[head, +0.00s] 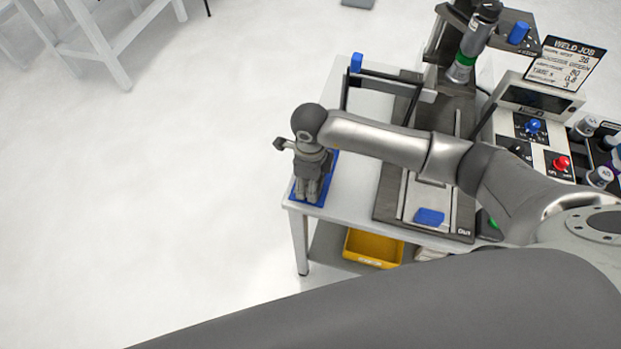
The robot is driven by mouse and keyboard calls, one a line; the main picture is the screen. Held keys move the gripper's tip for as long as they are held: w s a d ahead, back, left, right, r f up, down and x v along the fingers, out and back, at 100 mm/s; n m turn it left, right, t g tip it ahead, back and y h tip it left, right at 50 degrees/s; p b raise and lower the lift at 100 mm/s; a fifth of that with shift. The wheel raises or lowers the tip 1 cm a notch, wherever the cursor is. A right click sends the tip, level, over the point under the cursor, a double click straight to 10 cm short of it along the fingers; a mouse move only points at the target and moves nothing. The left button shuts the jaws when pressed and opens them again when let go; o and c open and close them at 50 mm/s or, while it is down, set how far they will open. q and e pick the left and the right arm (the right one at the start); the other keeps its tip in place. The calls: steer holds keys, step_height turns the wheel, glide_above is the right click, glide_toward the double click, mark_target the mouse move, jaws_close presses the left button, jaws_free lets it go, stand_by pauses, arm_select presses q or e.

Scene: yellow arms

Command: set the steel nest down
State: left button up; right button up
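I cannot make out the steel nest for certain; if it is at my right gripper, the fingers and wrist hide it. My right gripper (307,190) points down over a blue pad (325,177) at the left front corner of the white table (350,196). Its fingertips look close together and sit at or just above the pad. I cannot tell whether they touch it or hold something. My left gripper is not in view.
A dark fixture plate (388,193) with a blue block (430,216) lies right of the pad. A control box (548,140) with blue and red knobs stands further right. A yellow bin (373,248) sits on the lower shelf.

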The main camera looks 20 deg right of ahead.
steer(key=o, duration=0.8)
steer(key=shift+f, duration=0.15)
steer(key=shift+o, duration=0.8)
steer(key=shift+r, duration=0.3)
step_height(320, 180, up, 12)
steer(key=b, duration=0.4)
steer(key=shift+f, duration=0.1)
